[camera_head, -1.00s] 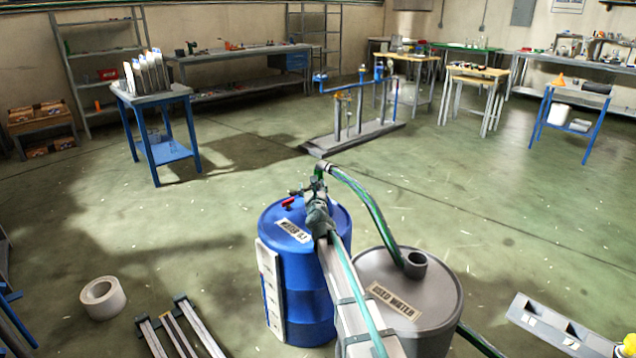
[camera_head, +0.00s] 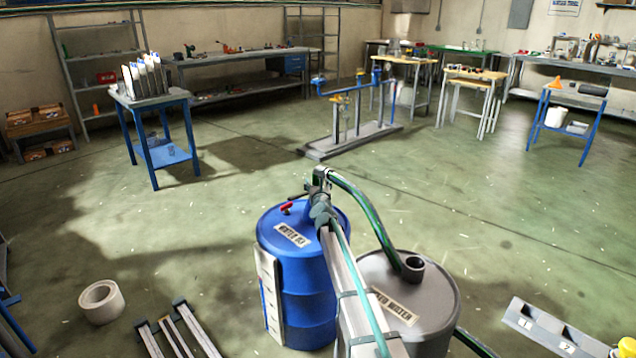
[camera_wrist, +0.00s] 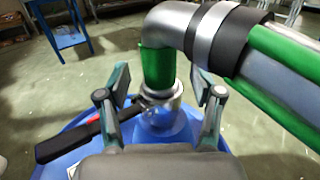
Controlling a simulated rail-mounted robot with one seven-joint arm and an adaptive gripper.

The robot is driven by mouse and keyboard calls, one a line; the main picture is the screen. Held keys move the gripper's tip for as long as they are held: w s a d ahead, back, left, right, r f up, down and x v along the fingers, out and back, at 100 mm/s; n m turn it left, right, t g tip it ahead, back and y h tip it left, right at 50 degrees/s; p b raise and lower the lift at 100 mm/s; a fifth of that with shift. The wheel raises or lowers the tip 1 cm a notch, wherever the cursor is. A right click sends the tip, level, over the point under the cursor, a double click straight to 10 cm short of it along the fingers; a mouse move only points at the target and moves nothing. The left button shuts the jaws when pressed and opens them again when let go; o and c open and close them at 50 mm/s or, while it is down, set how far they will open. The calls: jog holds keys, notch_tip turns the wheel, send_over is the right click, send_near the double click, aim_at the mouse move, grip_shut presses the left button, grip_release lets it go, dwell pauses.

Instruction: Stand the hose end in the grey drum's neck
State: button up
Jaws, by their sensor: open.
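The green hose (camera_head: 367,213) arches from a metal elbow above the blue drum (camera_head: 305,300) down to the grey drum (camera_head: 430,290). Its far end meets the grey drum's neck (camera_head: 412,265) at the left side; I cannot tell whether it is inside or beside the neck. My gripper (camera_head: 322,192) is over the blue drum's top, at the hose's near end. The green hose (camera_wrist: 285,85) leaves to the right there.
A red-handled valve (camera_head: 286,208) is on the blue drum's top; its black and red handle (camera_wrist: 75,138) lies left of my fingers. A white roll (camera_head: 102,302) and metal rails (camera_head: 180,330) are on the floor at left.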

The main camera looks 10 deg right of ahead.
jog(key=w, duration=0.2)
jog(key=shift+w, duration=0.35)
grip_shut()
